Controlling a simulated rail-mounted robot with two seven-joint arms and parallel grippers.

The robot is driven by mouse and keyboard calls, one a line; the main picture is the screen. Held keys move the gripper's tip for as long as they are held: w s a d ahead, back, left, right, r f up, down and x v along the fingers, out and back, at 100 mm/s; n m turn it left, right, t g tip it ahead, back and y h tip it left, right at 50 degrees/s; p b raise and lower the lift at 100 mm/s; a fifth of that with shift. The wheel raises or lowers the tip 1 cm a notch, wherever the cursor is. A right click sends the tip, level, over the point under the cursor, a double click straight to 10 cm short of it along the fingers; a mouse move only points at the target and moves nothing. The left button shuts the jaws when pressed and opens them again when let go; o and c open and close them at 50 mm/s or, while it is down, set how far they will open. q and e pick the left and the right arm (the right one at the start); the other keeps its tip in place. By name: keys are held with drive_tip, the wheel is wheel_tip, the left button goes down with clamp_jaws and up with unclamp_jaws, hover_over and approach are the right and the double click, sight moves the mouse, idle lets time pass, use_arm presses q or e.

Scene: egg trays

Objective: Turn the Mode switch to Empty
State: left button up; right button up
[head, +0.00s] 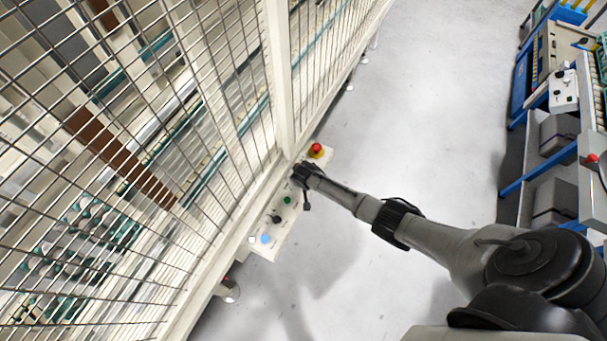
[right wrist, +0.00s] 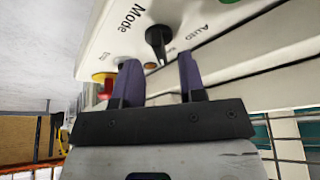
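The Mode switch (right wrist: 158,40) is a black knob on a white control panel, below the printed word "Mode" in the right wrist view. Its narrow end points down in that picture. An "Auto" label (right wrist: 201,31) stands to its right; the other small labels are too blurred or covered to read. My right gripper (right wrist: 158,70) is open, with its two purple-grey fingers apart and the knob between and just beyond their tips. In the head view my right gripper (head: 302,172) is over the control panel (head: 267,252) and hides the switch. My left gripper is not in view.
A red emergency button (head: 316,149) stands at the panel's far end. Green (head: 287,200), black (head: 275,218) and blue (head: 265,239) controls lie nearer. A wire-mesh fence (head: 150,130) runs along the left. The grey floor (head: 430,90) is clear up to blue-framed equipment (head: 530,90) at right.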

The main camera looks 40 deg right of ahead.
drive_tip(key=d+p+v, duration=0.1)
drive_tip(key=p+v, duration=0.2)
drive_tip(key=v, duration=0.8)
drive_tip(key=shift+a, duration=0.15)
idle(0.3)
